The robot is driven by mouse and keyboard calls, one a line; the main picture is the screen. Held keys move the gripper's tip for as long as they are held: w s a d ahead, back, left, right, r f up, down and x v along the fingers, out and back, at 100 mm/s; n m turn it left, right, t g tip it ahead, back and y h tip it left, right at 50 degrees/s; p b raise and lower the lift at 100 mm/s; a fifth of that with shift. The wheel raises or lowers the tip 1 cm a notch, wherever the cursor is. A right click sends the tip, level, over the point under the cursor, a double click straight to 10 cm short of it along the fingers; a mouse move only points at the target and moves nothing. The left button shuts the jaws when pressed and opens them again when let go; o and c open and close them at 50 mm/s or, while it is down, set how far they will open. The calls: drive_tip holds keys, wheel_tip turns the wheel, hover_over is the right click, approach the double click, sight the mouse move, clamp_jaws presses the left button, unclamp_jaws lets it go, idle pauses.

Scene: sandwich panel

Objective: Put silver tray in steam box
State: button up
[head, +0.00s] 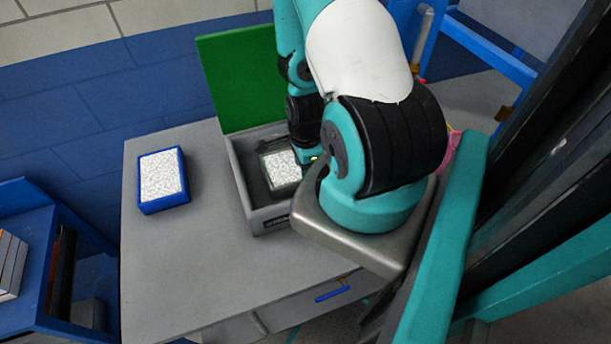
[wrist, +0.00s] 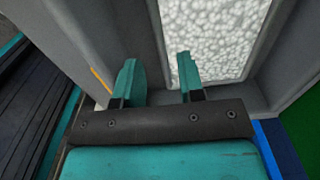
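The silver tray (head: 285,189), filled with white granules, sits inside the grey steam box (head: 240,180), whose green lid stands open at the back. In the wrist view the tray's thin side wall (wrist: 160,45) runs between my fingers. My gripper (wrist: 157,65) is open, with one finger outside that wall and the other over the granules. A gap shows between the fingers, and no grip on the wall is visible. My arm hides the right part of the box and most of the gripper in the head view.
A blue tray (head: 147,205) with white granules stands on the grey table (head: 190,260), left of the box. The table's front left is clear. A blue shelf (head: 35,235) with books is at the far left. The box walls stand close around my gripper.

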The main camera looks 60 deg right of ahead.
wheel_tip(320, 180, up, 6)
drive_tip(key=p, duration=0.4)
drive_tip(key=shift+p, duration=0.35)
drive_tip(key=w+a+r+n+t+y, duration=0.1)
drive_tip(key=w+a+r+n, duration=0.4)
drive_tip(key=a+r+n, duration=0.35)
drive_tip(key=w+a+r+n+t+y, duration=0.1)
drive_tip(key=w+a+r+n+y, duration=0.1)
drive_tip(key=w+a+r+n, duration=0.5)
drive_tip(key=s+a+r+n+g+y, duration=0.1)
drive_tip(key=s+a+r+n+g, duration=0.1)
drive_tip(key=s+a+r+n, duration=1.1)
wheel_tip(320, 180, up, 3)
drive_tip(key=n, duration=0.4)
drive_tip(key=shift+a+r, duration=0.15)
drive_tip(key=shift+a, duration=0.2)
drive_tip(key=shift+o, duration=0.4)
drive_tip(key=shift+n, duration=0.25)
